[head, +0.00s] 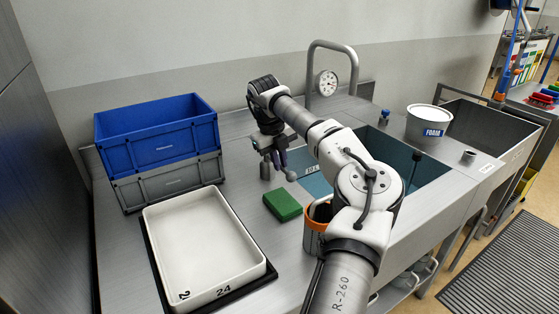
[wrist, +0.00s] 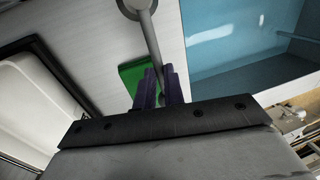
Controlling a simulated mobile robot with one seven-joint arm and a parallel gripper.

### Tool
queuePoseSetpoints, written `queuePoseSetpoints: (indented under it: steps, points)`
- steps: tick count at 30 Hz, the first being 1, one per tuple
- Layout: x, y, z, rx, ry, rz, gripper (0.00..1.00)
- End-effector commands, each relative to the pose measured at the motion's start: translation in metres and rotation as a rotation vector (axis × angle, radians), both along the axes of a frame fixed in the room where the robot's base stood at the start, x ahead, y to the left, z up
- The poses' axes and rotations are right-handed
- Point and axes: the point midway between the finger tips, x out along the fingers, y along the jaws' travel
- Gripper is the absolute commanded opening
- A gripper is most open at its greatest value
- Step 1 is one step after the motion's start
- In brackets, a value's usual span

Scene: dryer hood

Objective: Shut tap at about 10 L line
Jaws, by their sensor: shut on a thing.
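My gripper (head: 281,158) is over the steel counter, left of the sink. Its dark purple fingers (wrist: 160,88) are shut on the tap's grey lever (wrist: 149,45) in the wrist view. The lever runs from a round hub (wrist: 135,7) down between the fingers. In the head view the lever's rounded end (head: 291,176) shows just below the fingers. The sink (head: 405,152) holds blue-green water or has a blue-green inside; it also shows in the wrist view (wrist: 235,45). My arm hides part of it. I cannot make out the 10 L line or any running water.
A green sponge or block (head: 283,205) lies below the gripper. An orange-rimmed container (head: 314,240) stands beside my arm. A white tray (head: 205,243) and stacked crates (head: 157,135) are left. A pipe arch (head: 333,45) with dial (head: 327,82) and a FOAM tub (head: 428,122) stand behind.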

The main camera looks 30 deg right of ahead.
Motion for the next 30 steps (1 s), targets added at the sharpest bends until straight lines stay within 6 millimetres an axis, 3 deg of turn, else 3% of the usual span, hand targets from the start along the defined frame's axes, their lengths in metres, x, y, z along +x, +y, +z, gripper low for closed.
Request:
queuePoseSetpoints:
  steps: [2,3,8,20,30]
  points:
    - [-0.001,0.000,0.000,0.002,0.004,-0.002,0.00]
    - [-0.001,0.000,0.000,0.002,0.004,-0.001,0.13]
    - [0.000,0.000,0.000,0.002,0.002,0.000,0.33]
    - [0.000,0.002,0.009,0.000,-0.001,0.000,0.33]
    - [0.000,0.017,0.080,-0.002,-0.003,0.000,0.33]
